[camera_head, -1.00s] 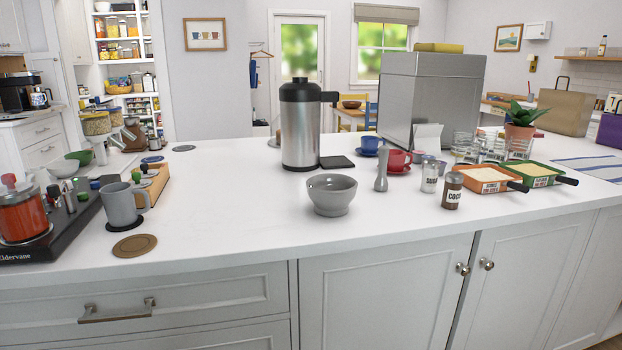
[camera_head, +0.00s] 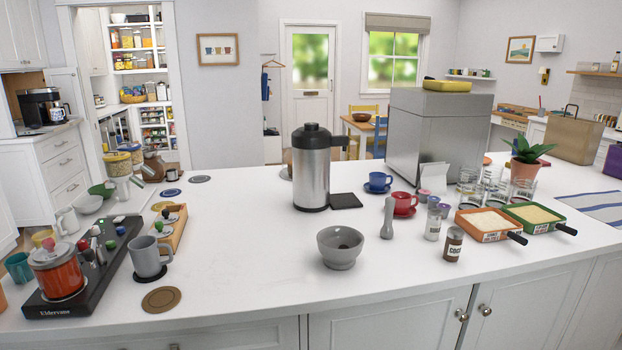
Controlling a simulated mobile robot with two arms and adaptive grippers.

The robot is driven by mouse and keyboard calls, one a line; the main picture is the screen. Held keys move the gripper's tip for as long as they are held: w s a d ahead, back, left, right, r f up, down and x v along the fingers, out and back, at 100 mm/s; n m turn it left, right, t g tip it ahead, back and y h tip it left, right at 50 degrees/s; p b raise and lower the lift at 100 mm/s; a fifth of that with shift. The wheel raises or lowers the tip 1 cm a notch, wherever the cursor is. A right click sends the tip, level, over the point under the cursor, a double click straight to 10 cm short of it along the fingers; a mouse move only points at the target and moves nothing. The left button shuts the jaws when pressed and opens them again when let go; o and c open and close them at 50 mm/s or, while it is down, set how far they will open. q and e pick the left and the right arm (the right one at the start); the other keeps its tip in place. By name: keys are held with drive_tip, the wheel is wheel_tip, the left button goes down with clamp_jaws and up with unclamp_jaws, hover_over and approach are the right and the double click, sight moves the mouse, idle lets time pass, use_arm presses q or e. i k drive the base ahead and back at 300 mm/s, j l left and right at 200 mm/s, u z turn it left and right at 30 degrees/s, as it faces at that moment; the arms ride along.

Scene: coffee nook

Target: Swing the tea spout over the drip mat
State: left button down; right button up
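A tall steel flask (camera_head: 311,175) with a black lid stands on the white counter, near the middle. A dark arm (camera_head: 341,140) sticks out from its lid to the right and bends down at its end; I cannot tell whether this is the tea spout or a handle. A flat black square mat (camera_head: 346,201) lies on the counter just right of the flask's base. The arm's end appears above the mat in the picture, but the exact alignment is unclear. Neither of my grippers is in view.
A grey bowl (camera_head: 340,248) and a grey pestle-like piece (camera_head: 388,218) stand in front. A red cup (camera_head: 403,203), a blue cup (camera_head: 378,182) and a large steel box (camera_head: 437,135) are to the right. A black appliance base (camera_head: 95,275) is at left. The counter (camera_head: 235,235) left of the flask is clear.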

sight(88, 254)
drive_tip(key=u, duration=1.25)
